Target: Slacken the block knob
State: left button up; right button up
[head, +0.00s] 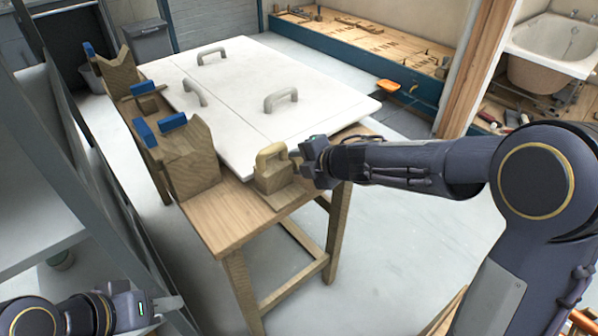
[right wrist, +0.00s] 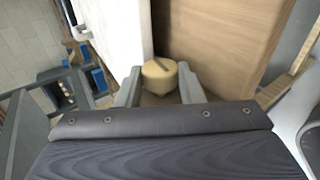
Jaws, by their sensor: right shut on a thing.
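The wooden block (head: 274,181) with a pale handle on top (head: 270,158) stands on the workbench's near right edge, beside the white panel (head: 245,110). My right gripper (head: 298,163) reaches it from the right; its fingertips are hard to make out in the head view. In the right wrist view, the pale yellow round knob (right wrist: 159,76) lies between the two grey fingers of my right gripper (right wrist: 160,92), which is shut on it. A dark line marks the knob. My left gripper (head: 158,307) is at the bottom left, away from the bench; its fingers are unclear.
The wooden workbench (head: 222,222) carries the panel with several handles, notched wooden supports (head: 189,165) and blue-topped pieces (head: 145,132). A grey shelf (head: 40,225) stands close on the left. Floor is open right of the bench; a bathtub (head: 550,55) is at far right.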

jog(key=shift+f+t+b, duration=0.4)
jog(key=shift+b, duration=0.6)
jog(key=shift+r+y, duration=0.25)
jog(key=shift+y, duration=0.05)
pick_arm(q)
notch_tip(320, 180, down, 4)
jog(key=shift+r, duration=0.2)
pick_arm(e)
jog(key=o, duration=1)
jog(key=shift+c, duration=0.2)
jog(key=shift+r, duration=0.1)
pick_arm(q)
notch_tip(320, 180, up, 3)
jog(key=p, duration=0.3)
jog(key=shift+r, duration=0.2)
pick_arm(e)
jog(key=v, duration=0.8)
